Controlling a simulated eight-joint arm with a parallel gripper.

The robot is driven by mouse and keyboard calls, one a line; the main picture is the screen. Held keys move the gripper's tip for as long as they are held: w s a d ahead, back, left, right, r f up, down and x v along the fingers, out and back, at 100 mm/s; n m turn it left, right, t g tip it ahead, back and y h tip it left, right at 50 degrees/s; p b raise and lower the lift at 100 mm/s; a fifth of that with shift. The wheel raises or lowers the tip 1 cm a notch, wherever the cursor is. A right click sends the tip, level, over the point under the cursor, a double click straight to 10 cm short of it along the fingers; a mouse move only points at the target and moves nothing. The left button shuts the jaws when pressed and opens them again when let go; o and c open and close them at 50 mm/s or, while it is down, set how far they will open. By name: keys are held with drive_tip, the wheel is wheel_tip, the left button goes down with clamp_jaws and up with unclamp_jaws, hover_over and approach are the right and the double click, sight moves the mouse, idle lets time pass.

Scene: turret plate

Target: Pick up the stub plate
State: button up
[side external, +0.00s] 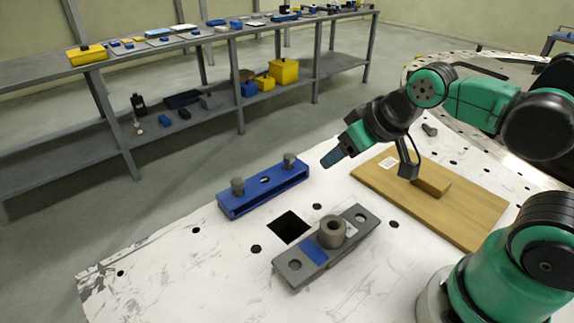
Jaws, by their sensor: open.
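The stub plate (300,267) is a flat grey bar lying on the white table, with a hole near each end, a blue band across it and a thick round hollow stub (332,231) standing up from it. It lies slanted, its far end to the upper right. My gripper (335,158) is open above the table, up and beyond the stub plate, pointing down and left. It is apart from the plate, and nothing shows in it. The exact gap between its fingers is hard to make out from this side.
A blue fixture (262,190) with two grey knobs stands behind the plate. A square dark opening (289,227) lies between them. A wooden board (465,210) with a small brown block (432,187) lies at right. A grey shelf rack (200,40) stands behind. The table's left front is clear.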

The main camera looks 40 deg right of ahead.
drive_tip(key=o, duration=0.6)
drive_tip(key=n+g+y, duration=0.1)
drive_tip(key=n+g, duration=0.5)
drive_tip(key=n, duration=0.4)
hover_over(332, 227)
wheel_tip(332, 227, down, 4)
drive_tip(key=shift+s+f, duration=0.15)
drive_tip(key=shift+f, duration=0.05)
drive_tip(key=shift+s+a+f+n, duration=0.1)
drive_tip(key=shift+s+f+n, duration=0.15)
drive_tip(key=shift+n, duration=0.15)
drive_tip(key=shift+s+f+n, duration=0.1)
drive_tip(key=shift+f+n, duration=0.05)
drive_tip(key=shift+n, duration=0.15)
drive_tip(key=shift+w+a+f, duration=0.1)
drive_tip(key=shift+a+f, duration=0.05)
drive_tip(key=shift+f, duration=1.15)
drive_tip(key=shift+w+a+f, duration=0.1)
drive_tip(key=shift+a+f, duration=0.05)
drive_tip(key=shift+f, duration=1.15)
